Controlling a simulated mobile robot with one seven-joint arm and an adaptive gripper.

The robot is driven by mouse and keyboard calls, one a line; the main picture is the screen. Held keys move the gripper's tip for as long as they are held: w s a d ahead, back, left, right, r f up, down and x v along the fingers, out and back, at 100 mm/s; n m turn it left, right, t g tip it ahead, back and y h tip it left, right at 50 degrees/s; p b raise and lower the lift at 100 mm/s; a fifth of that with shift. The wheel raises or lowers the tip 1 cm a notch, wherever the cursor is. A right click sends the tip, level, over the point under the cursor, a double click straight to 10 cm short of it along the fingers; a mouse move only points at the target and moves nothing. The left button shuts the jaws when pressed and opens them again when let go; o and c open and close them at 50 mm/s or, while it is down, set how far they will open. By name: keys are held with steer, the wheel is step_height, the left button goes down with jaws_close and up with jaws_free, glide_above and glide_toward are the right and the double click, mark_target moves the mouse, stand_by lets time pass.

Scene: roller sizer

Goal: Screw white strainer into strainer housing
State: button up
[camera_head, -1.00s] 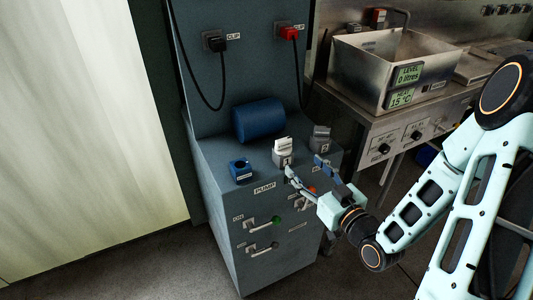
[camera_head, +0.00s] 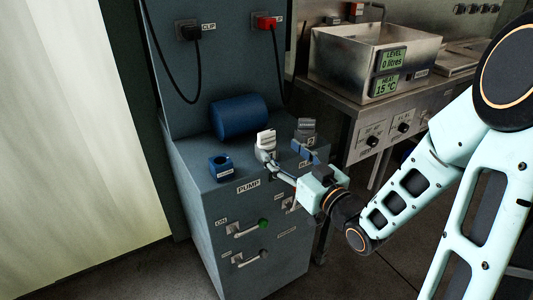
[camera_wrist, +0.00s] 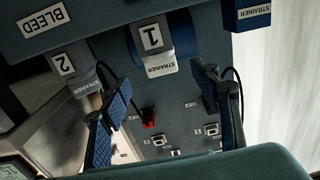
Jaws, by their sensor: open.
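The white strainer (camera_head: 266,138) stands upright on the pump cabinet, at the block marked 1. In the wrist view the white strainer (camera_wrist: 161,67) appears upside down beside the block marked 1 (camera_wrist: 152,36). My gripper (camera_head: 287,160) is open and empty, just in front and to the right of it. In the wrist view my gripper's blue-padded fingers (camera_wrist: 165,88) are spread to either side of the strainer's line, apart from it. A blue box with a round hole (camera_head: 221,167), labelled STRAINER in the wrist view (camera_wrist: 251,13), sits on the cabinet's left; it looks like the housing.
A grey strainer (camera_head: 306,126) stands at block 2, close to my right finger. A blue cylinder (camera_head: 239,117) lies behind. The cabinet front has lever handles (camera_head: 248,229) below. A metal tank (camera_head: 340,62) stands on the bench at the right. The floor in front is clear.

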mark_target(268, 140)
steer(key=x, duration=0.2)
steer(key=shift+w+a, duration=0.2)
steer(key=shift+w, duration=0.1)
steer(key=shift+b+x, duration=0.7)
steer(key=shift+x, duration=2)
steer(key=c, duration=1.3)
step_height(268, 140, up, 10)
steer(key=p, duration=0.4)
steer(key=shift+s, duration=0.1)
